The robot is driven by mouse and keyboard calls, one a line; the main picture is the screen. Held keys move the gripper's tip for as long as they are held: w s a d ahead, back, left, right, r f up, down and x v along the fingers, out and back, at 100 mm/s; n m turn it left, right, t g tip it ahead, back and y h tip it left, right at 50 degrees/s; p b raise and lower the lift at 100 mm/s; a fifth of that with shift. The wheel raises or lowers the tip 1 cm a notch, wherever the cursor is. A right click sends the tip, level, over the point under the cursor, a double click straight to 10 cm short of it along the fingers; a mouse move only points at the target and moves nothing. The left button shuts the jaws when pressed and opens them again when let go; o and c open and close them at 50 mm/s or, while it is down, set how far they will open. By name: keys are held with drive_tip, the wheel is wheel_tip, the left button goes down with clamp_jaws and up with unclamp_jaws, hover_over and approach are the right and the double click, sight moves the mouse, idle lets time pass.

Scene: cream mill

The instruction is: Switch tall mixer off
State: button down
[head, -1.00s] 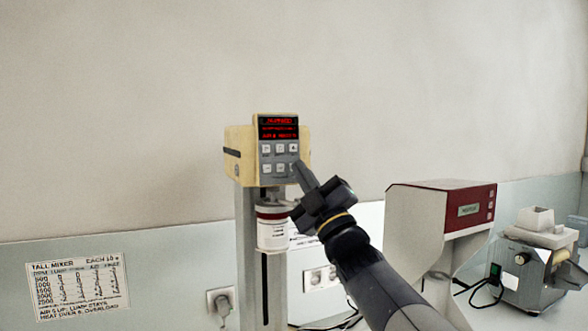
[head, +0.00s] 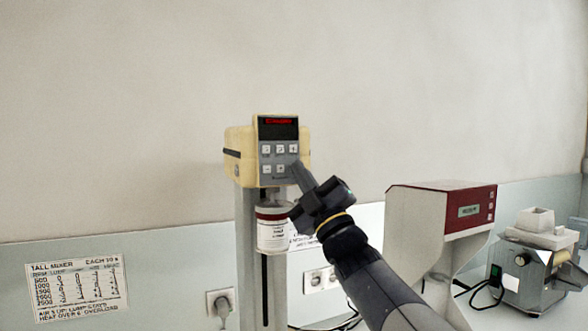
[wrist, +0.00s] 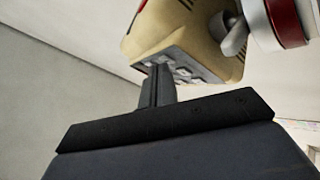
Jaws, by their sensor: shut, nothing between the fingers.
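The tall mixer (head: 237,145) has a cream head on a grey column, with a dark display and a grey panel of several white buttons. The display (head: 278,122) shows one red line at its top; the rest is dark. My gripper (head: 297,167) is shut and empty, with its tips at the lower right of the button panel, hiding the button there. In the wrist view the shut fingers (wrist: 159,75) reach the panel edge beside the buttons of the mixer head (wrist: 180,40). I cannot tell whether they touch. A white container with a red band (head: 271,230) sits under the head.
A paper chart (head: 77,284) titled tall mixer is on the wall at left. A wall socket (head: 220,303) holds a plug below. A red and white machine (head: 440,215) and a grey machine (head: 530,265) stand at right, behind and beside my arm.

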drive_tip(key=shift+s, duration=0.1)
drive_tip(key=shift+s+d+b, duration=0.25)
drive_tip(key=shift+s+b, duration=0.25)
drive_tip(key=shift+s, duration=0.05)
drive_tip(key=s, duration=0.1)
drive_tip(key=s+d+b, duration=0.1)
drive_tip(key=s, duration=0.1)
drive_tip(key=s+d+b, duration=0.1)
drive_tip(key=shift+s+r, duration=0.2)
drive_tip(key=shift+s, duration=0.1)
idle(0.5)
drive_tip(key=shift+s+d+r+p, duration=0.1)
drive_tip(key=shift+s+d+p, duration=0.2)
drive_tip(key=shift+s, duration=0.3)
drive_tip(key=shift+s+d+p, duration=0.15)
drive_tip(key=shift+s+p, duration=0.3)
drive_tip(key=shift+s, duration=0.1)
drive_tip(key=shift+s+d+r+p, duration=0.1)
drive_tip(key=shift+s+d+p, duration=0.2)
drive_tip(key=shift+s, duration=0.3)
